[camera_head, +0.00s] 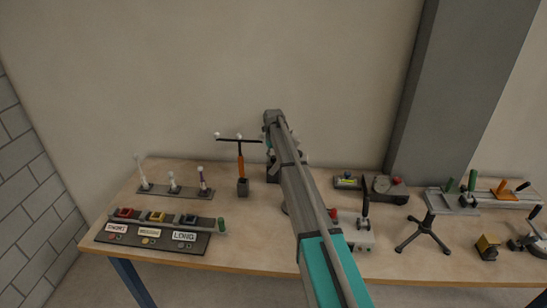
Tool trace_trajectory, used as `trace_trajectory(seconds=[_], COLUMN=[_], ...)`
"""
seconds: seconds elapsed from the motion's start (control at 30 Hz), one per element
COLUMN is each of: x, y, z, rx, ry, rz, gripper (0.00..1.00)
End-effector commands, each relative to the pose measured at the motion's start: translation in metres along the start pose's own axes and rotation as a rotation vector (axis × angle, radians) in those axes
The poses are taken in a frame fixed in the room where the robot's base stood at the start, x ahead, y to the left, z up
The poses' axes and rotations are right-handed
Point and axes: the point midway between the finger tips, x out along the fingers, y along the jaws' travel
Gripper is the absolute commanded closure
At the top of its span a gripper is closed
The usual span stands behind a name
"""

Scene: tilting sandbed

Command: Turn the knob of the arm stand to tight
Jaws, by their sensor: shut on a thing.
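My arm reaches up from the bottom over the table and covers much of its middle. My gripper (269,148) is mostly hidden behind my own wrist and forearm; only a dark sliver shows at the left edge. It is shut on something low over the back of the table. The held part is hidden, so how far the knob is turned cannot be seen. A dark stand (272,177) shows in part just below, behind my arm; it looks like the arm stand. Its knob is not clearly visible.
An orange post with a black crossbar (241,164) stands close left of my wrist. Left are upright pegs on a strip (174,190) and a labelled button panel (160,236). A wall lies behind.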

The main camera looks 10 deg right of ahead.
Motion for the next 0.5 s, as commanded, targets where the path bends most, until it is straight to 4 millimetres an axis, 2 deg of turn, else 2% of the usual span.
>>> trace_trajectory(seconds=[0.03, 0.07, 0.1, 0.13, 0.5], x=[-0.0001, -0.0001, -0.0001, -0.0001, 0.0], y=[-0.0001, -0.0001, -0.0002, -0.0002, -0.0003], z=[0.001, 0.001, 0.001, 0.001, 0.0001], rx=[0.001, 0.001, 0.001, 0.0, -0.002], ry=[-0.002, -0.002, -0.002, -0.002, 0.0], rz=[0.0, 0.0, 0.0, 0.0, 0.0], gripper=[1.0, 0.49, 0.41, 0.39, 0.39])
